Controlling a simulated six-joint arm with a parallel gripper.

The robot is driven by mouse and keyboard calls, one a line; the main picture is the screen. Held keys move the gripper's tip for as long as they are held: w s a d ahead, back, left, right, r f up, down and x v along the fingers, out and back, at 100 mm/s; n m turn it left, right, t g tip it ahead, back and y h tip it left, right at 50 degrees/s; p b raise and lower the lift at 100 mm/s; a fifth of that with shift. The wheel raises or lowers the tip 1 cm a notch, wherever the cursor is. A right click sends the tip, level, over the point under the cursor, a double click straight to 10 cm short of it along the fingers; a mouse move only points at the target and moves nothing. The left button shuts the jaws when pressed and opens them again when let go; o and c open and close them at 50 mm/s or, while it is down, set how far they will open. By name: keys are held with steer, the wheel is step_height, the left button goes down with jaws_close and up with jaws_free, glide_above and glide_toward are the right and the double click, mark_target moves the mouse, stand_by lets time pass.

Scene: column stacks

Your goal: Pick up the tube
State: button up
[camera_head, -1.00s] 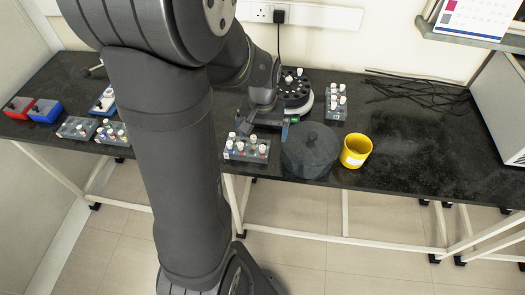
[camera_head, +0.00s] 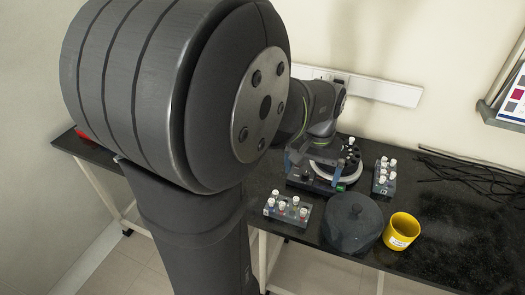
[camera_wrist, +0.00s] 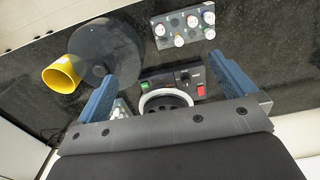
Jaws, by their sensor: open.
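My gripper (camera_head: 314,174) is over the dark centrifuge, its blue fingers apart and nothing seen between them. In the wrist view my gripper (camera_wrist: 163,68) is also open, with the centrifuge's control panel (camera_wrist: 170,82) below and between the fingers. White-capped tubes stand upright in the front rack (camera_head: 288,212), which also shows in the wrist view (camera_wrist: 183,26). More white-capped tubes stand in the right rack (camera_head: 384,179). A small white cap (camera_head: 351,141) shows at the centrifuge's far side. Which tube is meant cannot be told.
A dark round lid (camera_head: 352,224) lies right of the front rack, near the bench's front edge. A yellow cup (camera_head: 402,231) stands beside it. Black cables (camera_head: 465,172) lie at the back right.

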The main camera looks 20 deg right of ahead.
steer(key=c, duration=1.3)
steer(key=shift+o, duration=0.2)
steer(key=m+t+h, duration=0.2)
steer(key=m+h, duration=0.1)
steer(key=h, duration=0.1)
glide_toward(303, 211)
steer(key=shift+m, duration=0.4)
steer(key=shift+x, duration=4.55)
